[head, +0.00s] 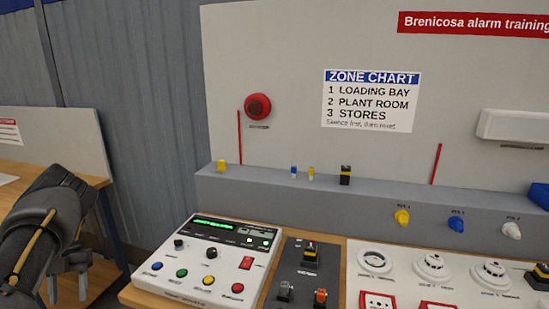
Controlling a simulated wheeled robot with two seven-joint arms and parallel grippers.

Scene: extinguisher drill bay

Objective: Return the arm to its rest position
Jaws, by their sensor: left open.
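My left gripper (67,288) hangs at the lower left of the head view, with its dark arm coming in from the left edge. Its two fingers point down and are apart, with nothing seen between them. It is left of the white alarm control panel (205,262), apart from it in the picture. The panel has a lit green display, dark knobs, a red switch and several coloured buttons. My right gripper is not in view.
A dark switch plate (298,274) and a white detector board (400,272) lie right of the panel. Behind stands a grey ledge (280,200) with small coloured parts, below a backboard with a zone chart (371,101) and a red sounder (257,107). A wooden table (85,180) is at left.

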